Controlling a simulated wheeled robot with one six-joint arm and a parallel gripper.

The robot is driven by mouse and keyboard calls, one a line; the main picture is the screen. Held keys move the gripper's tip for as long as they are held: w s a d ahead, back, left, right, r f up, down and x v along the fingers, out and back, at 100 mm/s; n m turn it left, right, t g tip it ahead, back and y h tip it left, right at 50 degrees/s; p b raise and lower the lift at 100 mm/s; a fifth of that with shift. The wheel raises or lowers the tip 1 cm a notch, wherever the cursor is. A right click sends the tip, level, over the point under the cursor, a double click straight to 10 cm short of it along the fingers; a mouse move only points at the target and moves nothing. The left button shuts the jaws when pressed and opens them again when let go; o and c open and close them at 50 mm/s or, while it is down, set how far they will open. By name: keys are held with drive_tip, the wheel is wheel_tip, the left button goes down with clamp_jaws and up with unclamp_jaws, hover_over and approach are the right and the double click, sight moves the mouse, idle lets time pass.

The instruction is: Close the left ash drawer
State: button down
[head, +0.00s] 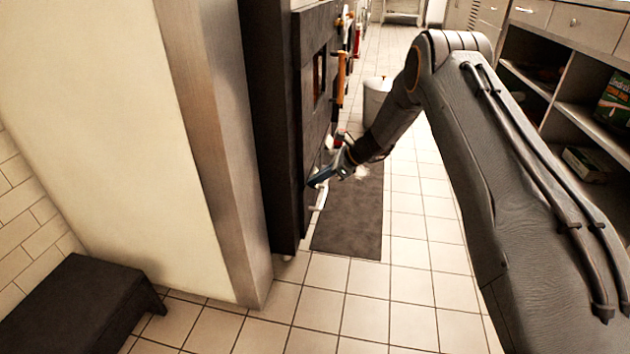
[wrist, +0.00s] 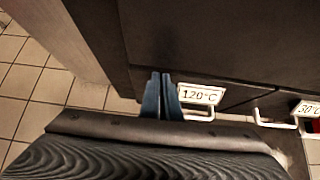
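The dark oven front (head: 318,80) stands left of centre in the head view, with drawers low on it. In the wrist view, a white label reading 120°C (wrist: 200,94) sits above a pale bar handle (wrist: 198,116) on the left drawer. A pale handle (head: 320,198) also shows in the head view. My gripper (head: 318,181) is low in front of the oven. Its blue fingers (wrist: 160,76) are together, with nothing seen between them, just left of the label and handle. Whether they touch the drawer, and how far it stands out, I cannot tell.
A second handle (wrist: 276,122) and label (wrist: 310,107) are to the right. A dark mat (head: 350,220) lies on the tiled floor beside the oven. A white bin (head: 376,98) stands farther back. A pillar (head: 215,150) and low black bench (head: 80,305) are at left, shelves at right.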

drive_tip(key=shift+s+a, duration=0.1)
drive_tip(key=shift+a, duration=0.2)
